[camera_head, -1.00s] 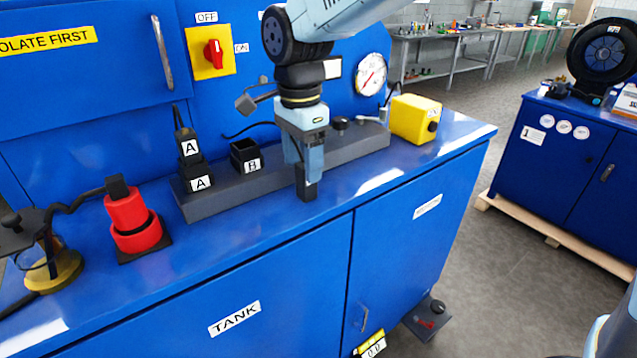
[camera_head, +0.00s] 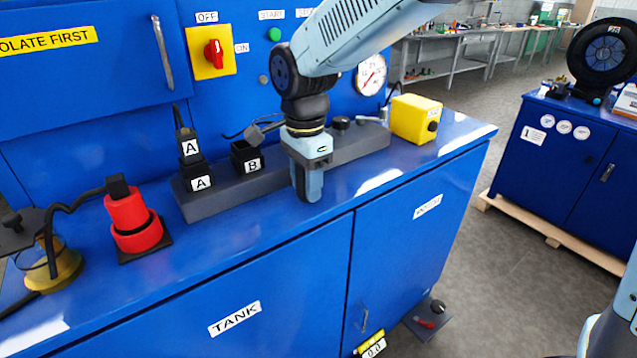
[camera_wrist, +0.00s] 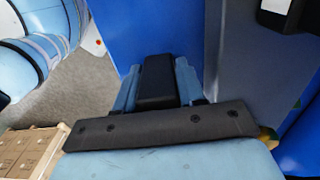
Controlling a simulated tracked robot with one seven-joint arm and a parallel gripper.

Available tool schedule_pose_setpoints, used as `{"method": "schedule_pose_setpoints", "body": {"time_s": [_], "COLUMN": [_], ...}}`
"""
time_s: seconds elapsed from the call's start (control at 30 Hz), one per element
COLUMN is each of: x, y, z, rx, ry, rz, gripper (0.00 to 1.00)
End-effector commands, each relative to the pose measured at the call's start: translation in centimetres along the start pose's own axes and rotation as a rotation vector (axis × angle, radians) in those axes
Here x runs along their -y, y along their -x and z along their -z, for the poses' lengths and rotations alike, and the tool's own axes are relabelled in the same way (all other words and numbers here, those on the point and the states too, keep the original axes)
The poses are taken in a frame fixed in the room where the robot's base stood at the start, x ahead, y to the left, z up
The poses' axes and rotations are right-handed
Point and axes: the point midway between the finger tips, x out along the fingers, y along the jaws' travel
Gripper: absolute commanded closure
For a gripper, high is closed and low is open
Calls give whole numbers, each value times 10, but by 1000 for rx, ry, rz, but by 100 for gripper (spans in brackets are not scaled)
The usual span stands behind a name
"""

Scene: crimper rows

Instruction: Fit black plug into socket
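My gripper (camera_head: 307,192) is in front of the grey strip, to the right of the socket marked B, with its fingers pointing down over the worktop. In the wrist view the black plug (camera_wrist: 157,82) shows as a dark block between the two blue fingers, which close on it from both sides. In the head view the fingers hide the plug. The black socket B (camera_head: 247,158) stands open and empty on the strip, apart from the gripper. A plug marked A (camera_head: 188,146) sits upright on the socket marked A (camera_head: 200,181) to its left.
A red round fitting (camera_head: 134,228) and an amber container (camera_head: 52,262) stand on the left worktop. A yellow box (camera_head: 415,119) stands at the strip's right end. A red rotary switch (camera_head: 213,54) is on the back panel. The front worktop is mostly clear.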

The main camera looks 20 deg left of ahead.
Motion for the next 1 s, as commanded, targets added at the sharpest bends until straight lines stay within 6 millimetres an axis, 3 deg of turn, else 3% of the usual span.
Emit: {"method": "schedule_pose_setpoints", "body": {"time_s": [0.37, 0.67, 0.83, 1.0], "x": [0, 0, -1, -27], "y": [0, 9, 36, 66], "z": [0, 1, 1, -8], "rx": [0, 1, 1, 1], "ry": [-1, -2, -2, -2], "rz": [0, 3, 5, 6], "gripper": [99, 99, 99, 99]}}
